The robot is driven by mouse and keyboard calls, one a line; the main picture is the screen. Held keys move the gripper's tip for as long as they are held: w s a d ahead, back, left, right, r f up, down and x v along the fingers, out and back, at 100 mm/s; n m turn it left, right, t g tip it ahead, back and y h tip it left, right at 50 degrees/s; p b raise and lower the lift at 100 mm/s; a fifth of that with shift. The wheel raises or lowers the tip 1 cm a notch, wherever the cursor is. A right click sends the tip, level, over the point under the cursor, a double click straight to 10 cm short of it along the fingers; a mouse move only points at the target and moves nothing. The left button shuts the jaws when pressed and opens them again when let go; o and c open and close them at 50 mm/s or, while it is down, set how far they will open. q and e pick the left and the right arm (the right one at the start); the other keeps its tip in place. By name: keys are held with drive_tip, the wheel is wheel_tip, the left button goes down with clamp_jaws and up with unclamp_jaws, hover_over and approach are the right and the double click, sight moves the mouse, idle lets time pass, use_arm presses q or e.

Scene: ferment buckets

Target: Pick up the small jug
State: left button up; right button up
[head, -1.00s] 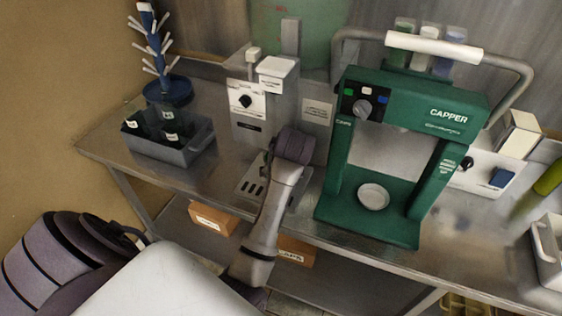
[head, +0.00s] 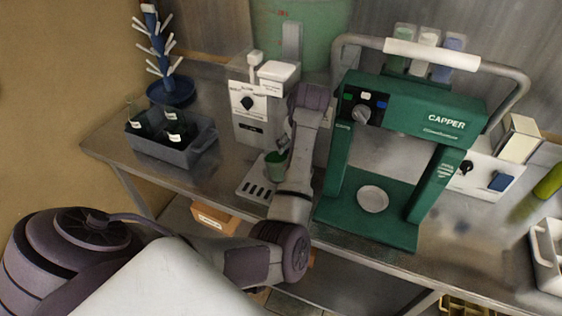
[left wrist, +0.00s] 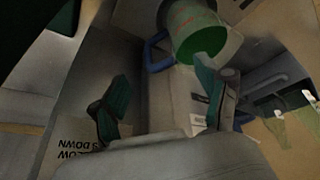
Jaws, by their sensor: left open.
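The small jug (head: 276,165) looks green and stands on the slotted tray of the grey filling machine, partly hidden by my left arm. In the left wrist view a green round vessel (left wrist: 197,40) with reddish marks, which looks like this jug, is at the top, beyond the fingertips. A blue loop shows beside it. My left gripper (left wrist: 165,85) is open, its two dark teal fingers apart with nothing held between them. In the head view the left gripper is mostly hidden behind its wrist, close to the jug; contact cannot be told. My right gripper is not in view.
The filling machine (head: 251,105) stands behind the jug. A green capper (head: 425,115) stands close on the right. A grey crate (head: 172,152) with dark bottles and a blue bottle tree (head: 157,45) are at left. A big green bucket (head: 300,30) is behind.

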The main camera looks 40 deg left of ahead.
use_arm(q)
drive_tip(key=p+x, duration=0.2)
drive_tip(key=x, duration=0.3)
drive_tip(key=shift+d+f, duration=0.1)
drive_tip(key=shift+f, duration=0.35)
drive_tip(key=c, duration=0.5)
clamp_jaws()
